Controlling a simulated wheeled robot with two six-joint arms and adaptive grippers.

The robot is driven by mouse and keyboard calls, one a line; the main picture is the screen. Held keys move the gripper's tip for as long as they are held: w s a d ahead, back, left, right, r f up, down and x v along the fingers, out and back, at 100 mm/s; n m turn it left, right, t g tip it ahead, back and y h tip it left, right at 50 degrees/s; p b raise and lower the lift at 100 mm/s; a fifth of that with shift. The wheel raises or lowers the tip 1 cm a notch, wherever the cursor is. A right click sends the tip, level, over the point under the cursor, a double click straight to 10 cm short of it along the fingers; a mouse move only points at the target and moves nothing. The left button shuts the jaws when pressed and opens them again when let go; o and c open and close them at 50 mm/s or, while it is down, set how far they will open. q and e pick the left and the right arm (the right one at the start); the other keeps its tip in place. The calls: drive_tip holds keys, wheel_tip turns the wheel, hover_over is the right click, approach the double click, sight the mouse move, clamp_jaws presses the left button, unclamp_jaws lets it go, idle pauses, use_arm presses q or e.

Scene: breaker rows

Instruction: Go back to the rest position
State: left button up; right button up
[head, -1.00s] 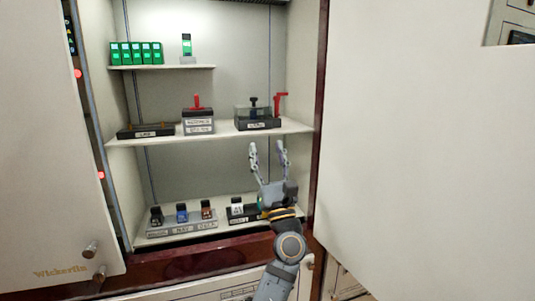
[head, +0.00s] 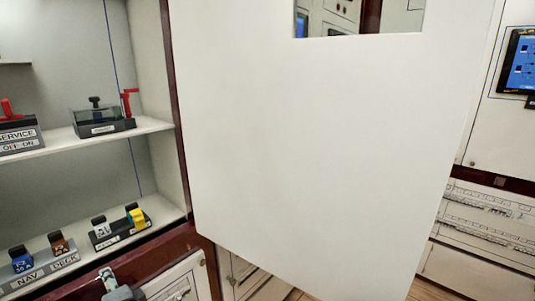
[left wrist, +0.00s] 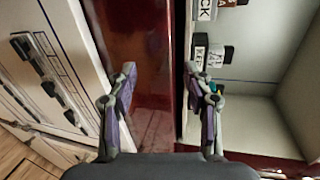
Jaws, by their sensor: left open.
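My left gripper (head: 118,288) is at the bottom edge of the head view, just below the cabinet's lower shelf and only partly in frame. In the left wrist view the gripper (left wrist: 159,82) is open, with its two fingers spread and nothing between them. Behind the fingers is the dark red cabinet frame (left wrist: 155,60). My right gripper is not in view.
The lower shelf holds a blue breaker (head: 22,260), a brown breaker (head: 59,245), a white breaker (head: 100,228) and a yellow breaker (head: 137,218). A red lever (head: 129,100) stands above. A large white open door (head: 320,150) fills the middle.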

use_arm(q)
drive_tip(key=s+d+f+n+g+h, duration=0.7)
drive_tip(key=s+d+f+h, duration=0.4)
drive_tip(key=s+d+f, duration=0.5)
drive_tip(key=s+a+f+n+p, duration=0.1)
drive_tip(key=a+f+p, duration=0.1)
drive_tip(key=f, duration=0.9)
drive_tip(key=s+a+f+p, duration=0.1)
drive_tip(key=a+f, duration=0.1)
drive_tip(key=f, duration=1)
drive_tip(key=s+f+g+p, duration=0.1)
drive_tip(key=s+f, duration=0.6)
drive_tip(key=s, duration=0.3)
drive_tip(key=s+a+f+p, duration=0.1)
drive_tip(key=s+f+p, duration=0.1)
drive_tip(key=s+f, duration=0.6)
drive_tip(key=shift+s+a+g, duration=0.3)
drive_tip(key=shift+s+g, duration=0.1)
drive_tip(key=shift+s, duration=0.55)
drive_tip(key=shift+f, duration=0.1)
